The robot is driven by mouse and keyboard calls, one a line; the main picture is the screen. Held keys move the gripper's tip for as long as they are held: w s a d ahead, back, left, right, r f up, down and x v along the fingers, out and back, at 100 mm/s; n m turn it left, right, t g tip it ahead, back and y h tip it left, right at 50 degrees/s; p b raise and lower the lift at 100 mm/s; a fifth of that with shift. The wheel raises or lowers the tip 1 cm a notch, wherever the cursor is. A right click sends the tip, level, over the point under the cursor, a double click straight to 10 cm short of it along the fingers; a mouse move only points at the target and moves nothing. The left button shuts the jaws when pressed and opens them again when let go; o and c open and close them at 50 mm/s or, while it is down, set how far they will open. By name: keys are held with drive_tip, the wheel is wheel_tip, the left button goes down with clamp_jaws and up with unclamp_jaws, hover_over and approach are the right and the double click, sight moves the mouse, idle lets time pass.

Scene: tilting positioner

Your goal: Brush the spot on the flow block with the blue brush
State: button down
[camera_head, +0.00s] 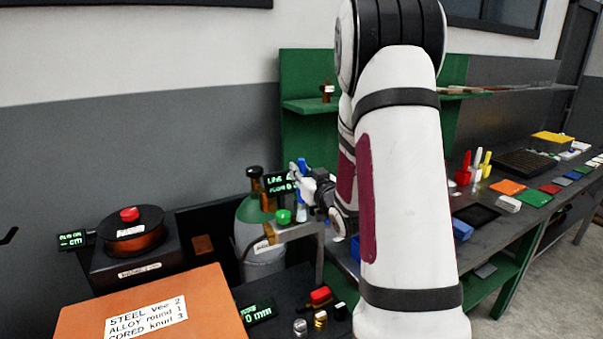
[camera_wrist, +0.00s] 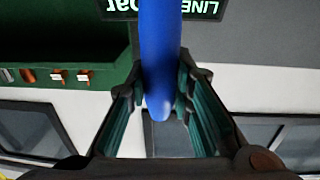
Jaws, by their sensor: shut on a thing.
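My gripper (camera_head: 299,180) is shut on the blue brush (camera_head: 301,206), near the dark display with green text (camera_head: 277,184). In the wrist view the thick blue handle of the brush (camera_wrist: 160,45) stands between the two teal-padded fingers of my gripper (camera_wrist: 158,85), and its rounded end shows. The brush's bristles cannot be made out. Below the brush is a light grey block or ledge (camera_head: 297,232) with a green knob (camera_head: 283,216); it may be the flow block, but I cannot tell for sure. No spot can be made out on it.
A grey-green cylinder (camera_head: 262,262) stands behind the ledge. A copper coil with a red knob (camera_head: 134,235) and an orange sign board (camera_head: 150,305) are at left. Small metal pieces (camera_head: 320,320) lie in front. A long bench (camera_head: 505,220) with coloured blocks runs right; my arm hides part of it.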

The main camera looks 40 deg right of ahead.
drive_tip(key=shift+f, duration=0.35)
idle(0.5)
drive_tip(key=shift+w, duration=0.1)
drive_tip(key=shift+b+x, duration=0.4)
drive_tip(key=shift+x, duration=0.6)
drive_tip(key=shift+w, duration=0.1)
drive_tip(key=shift+b+x, duration=0.35)
drive_tip(key=shift+x, duration=0.45)
